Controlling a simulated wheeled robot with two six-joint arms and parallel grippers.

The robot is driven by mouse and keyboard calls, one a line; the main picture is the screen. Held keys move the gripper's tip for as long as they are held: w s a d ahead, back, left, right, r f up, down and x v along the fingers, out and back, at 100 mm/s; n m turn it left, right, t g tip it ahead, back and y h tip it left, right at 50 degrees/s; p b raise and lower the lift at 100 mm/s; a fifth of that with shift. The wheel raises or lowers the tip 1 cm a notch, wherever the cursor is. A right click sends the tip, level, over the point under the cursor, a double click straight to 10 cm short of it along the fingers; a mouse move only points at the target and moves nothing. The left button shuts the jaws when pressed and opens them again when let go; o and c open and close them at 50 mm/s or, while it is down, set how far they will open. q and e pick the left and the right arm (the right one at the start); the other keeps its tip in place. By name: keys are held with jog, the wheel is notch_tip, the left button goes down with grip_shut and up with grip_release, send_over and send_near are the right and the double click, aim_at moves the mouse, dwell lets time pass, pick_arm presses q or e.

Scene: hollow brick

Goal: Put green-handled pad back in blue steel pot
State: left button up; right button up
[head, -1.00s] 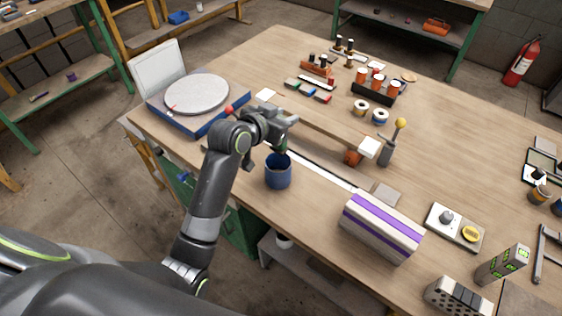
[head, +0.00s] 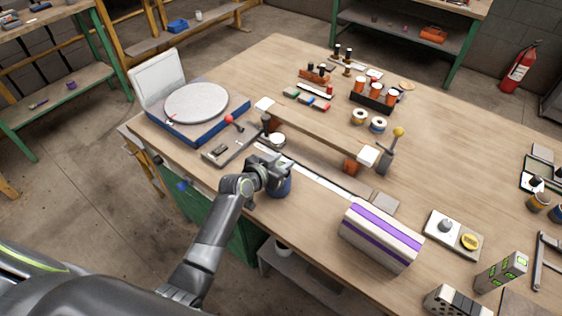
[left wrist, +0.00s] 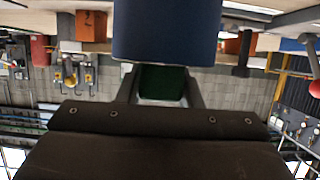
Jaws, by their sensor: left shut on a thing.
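The blue steel pot (head: 281,187) stands near the front edge of the workbench. My left gripper (head: 272,166) is just above its rim and partly covers its mouth. In the left wrist view the fingers (left wrist: 163,84) are shut on a dark green handle (left wrist: 162,82), the handle of the green-handled pad. The pot's blue wall (left wrist: 168,30) fills the middle of the top of that view, right by the fingertips. The pad itself is hidden, so I cannot tell how deep it sits in the pot. My right gripper is not in view.
Behind the pot is a long wooden beam (head: 318,132) with white end blocks. A red-knobbed lever device (head: 232,145) is at left, with a round-plated blue device (head: 196,103) beyond. A purple-striped box (head: 382,232) stands to the right.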

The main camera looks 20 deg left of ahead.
pick_arm(q)
jog(key=shift+f, duration=0.2)
jog(key=o, duration=1)
jog(key=shift+r, duration=0.25)
jog(key=b+v, duration=0.1)
jog(key=v, duration=1.1)
